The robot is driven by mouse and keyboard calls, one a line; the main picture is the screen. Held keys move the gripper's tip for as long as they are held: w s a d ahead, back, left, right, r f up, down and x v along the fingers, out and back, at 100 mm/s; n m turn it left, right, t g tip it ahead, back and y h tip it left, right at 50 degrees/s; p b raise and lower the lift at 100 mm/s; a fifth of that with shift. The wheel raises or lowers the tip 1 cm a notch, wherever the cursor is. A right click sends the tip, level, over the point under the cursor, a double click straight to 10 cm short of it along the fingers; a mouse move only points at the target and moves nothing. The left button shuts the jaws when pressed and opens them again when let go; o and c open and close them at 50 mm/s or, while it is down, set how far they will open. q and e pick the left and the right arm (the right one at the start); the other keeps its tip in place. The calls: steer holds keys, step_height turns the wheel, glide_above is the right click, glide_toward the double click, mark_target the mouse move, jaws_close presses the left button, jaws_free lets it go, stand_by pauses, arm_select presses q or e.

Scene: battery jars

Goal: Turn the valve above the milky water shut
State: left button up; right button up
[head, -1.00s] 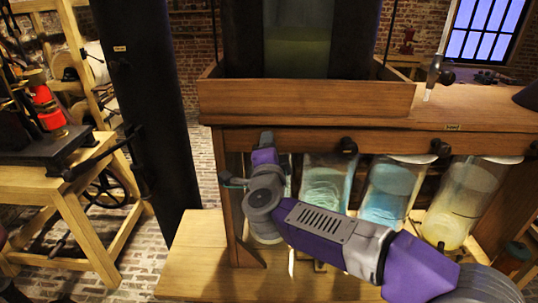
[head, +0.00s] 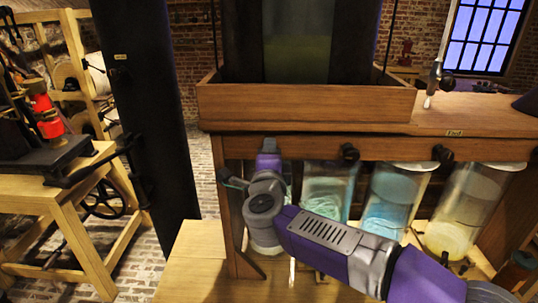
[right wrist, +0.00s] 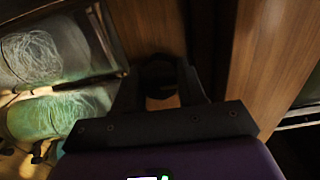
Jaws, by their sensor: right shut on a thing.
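A row of glass jars stands under the wooden bench. The leftmost jar (head: 264,240) is mostly hidden behind my right arm, so its water is hard to judge. Beside it are a pale greenish jar (head: 325,187), a blue jar (head: 388,205) and a yellowish jar (head: 462,215). Dark valve knobs (head: 349,153) sit on the bench's front rail above the others. My right gripper (head: 268,146) is up at the rail above the leftmost jar. In the right wrist view its fingers (right wrist: 160,88) are shut around a dark round valve knob (right wrist: 158,68). My left gripper is out of view.
A wooden trough (head: 305,105) with a dark-framed tank stands on the bench. A dark column (head: 145,110) rises left of the bench. A wooden table (head: 60,190) with a machine stands further left. A wooden plank (head: 205,262) extends below the jars.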

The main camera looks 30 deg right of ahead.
steer(key=o, duration=1)
steer(key=shift+s+d, duration=0.1)
steer(key=shift+d, duration=0.05)
steer(key=p+v, duration=0.1)
steer(key=v, duration=0.6)
steer(key=shift+s+a, duration=0.2)
steer(key=shift+s, duration=0.05)
